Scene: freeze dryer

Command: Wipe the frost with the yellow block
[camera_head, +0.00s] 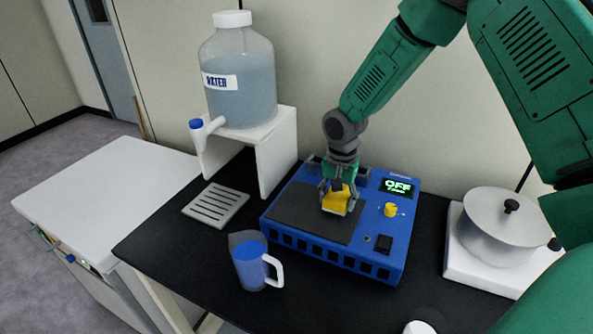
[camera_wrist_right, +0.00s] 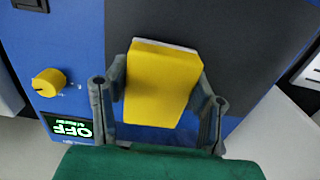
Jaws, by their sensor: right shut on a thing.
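The yellow block (camera_head: 338,202) is held in my right gripper (camera_head: 339,190) over the dark top plate (camera_head: 300,209) of the blue freeze dryer (camera_head: 330,255). In the right wrist view the yellow block (camera_wrist_right: 160,84) sits between the two fingers of the right gripper (camera_wrist_right: 160,95), which are shut on it. A thin pale layer shows along the block's far edge. The block is at or very near the plate; I cannot tell if it touches. No frost is clearly visible on the plate. The display (camera_head: 397,187) reads OFF. My left gripper is not in view.
A yellow knob (camera_head: 391,210) and a black switch (camera_head: 383,244) are on the dryer's right side. A measuring jug (camera_head: 250,262) stands front left. A water jar (camera_head: 238,75) is on a white stand (camera_head: 277,150). A lidded pot (camera_head: 497,230) is at right.

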